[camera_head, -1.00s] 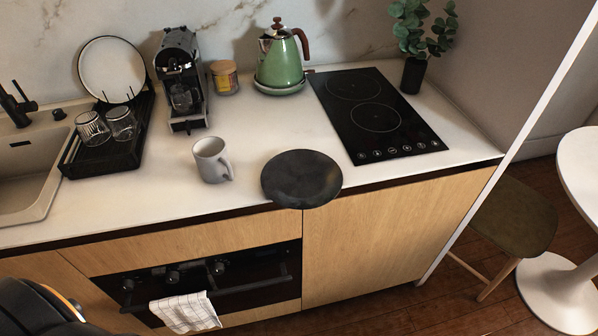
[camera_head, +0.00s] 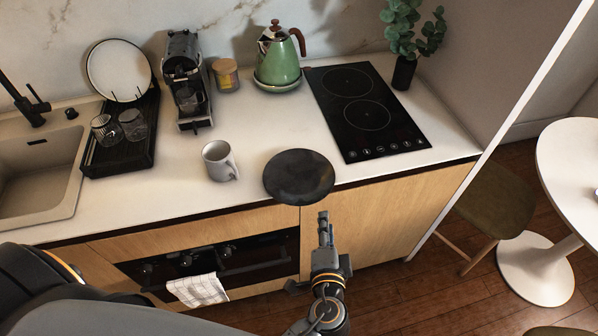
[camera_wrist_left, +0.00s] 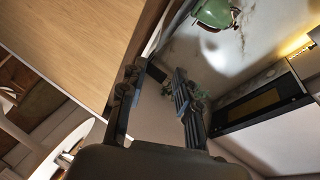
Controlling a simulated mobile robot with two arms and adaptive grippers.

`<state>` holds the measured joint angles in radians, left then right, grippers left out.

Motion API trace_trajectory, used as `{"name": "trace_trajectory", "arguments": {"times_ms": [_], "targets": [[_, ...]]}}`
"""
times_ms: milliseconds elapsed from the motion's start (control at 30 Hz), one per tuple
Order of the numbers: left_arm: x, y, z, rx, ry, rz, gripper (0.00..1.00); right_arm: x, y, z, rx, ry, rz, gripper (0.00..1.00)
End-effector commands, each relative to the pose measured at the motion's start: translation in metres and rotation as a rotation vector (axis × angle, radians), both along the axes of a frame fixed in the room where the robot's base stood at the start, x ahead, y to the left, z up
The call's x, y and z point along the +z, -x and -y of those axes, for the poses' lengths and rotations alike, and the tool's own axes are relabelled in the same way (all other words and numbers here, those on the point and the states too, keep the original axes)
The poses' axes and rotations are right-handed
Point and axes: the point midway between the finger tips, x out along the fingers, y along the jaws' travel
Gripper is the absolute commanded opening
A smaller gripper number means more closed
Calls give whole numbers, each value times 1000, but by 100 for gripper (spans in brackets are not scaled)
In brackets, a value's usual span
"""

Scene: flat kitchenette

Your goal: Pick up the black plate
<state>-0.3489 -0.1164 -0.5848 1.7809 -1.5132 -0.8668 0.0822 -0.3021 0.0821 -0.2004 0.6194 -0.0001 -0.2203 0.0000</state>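The black plate (camera_head: 299,177) lies flat at the front edge of the white counter, to the right of the grey mug, with its near rim reaching over the edge. My left gripper (camera_head: 324,222) is in front of the counter, just below and slightly right of the plate in the head view, apart from it. In the left wrist view its two fingers (camera_wrist_left: 157,80) stand apart with nothing between them, so it is open. I cannot make out the plate clearly in the left wrist view. My right gripper is not in view.
A grey mug (camera_head: 219,161) stands left of the plate. A black cooktop (camera_head: 366,112) lies to its right, and a green kettle (camera_head: 278,62) stands behind. A coffee machine (camera_head: 186,85) and a dish rack (camera_head: 122,150) are further left. A stool (camera_head: 490,205) stands at right.

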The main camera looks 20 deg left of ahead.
Motion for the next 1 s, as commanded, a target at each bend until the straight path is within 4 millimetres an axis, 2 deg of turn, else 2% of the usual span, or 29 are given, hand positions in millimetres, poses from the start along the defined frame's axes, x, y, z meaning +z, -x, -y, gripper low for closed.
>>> {"name": "trace_trajectory", "arguments": {"times_ms": [300, 567, 833, 1000], "targets": [[-19, -57, -17, 0, -1, 0, 32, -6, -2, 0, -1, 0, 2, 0], [-24, -75, -24, -1, 0, -2, 32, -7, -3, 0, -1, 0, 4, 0], [-34, -112, -34, -1, 0, -1, 32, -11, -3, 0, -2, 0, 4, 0], [-36, -119, -36, -1, 1, -3, 32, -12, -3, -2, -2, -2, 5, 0]]}}
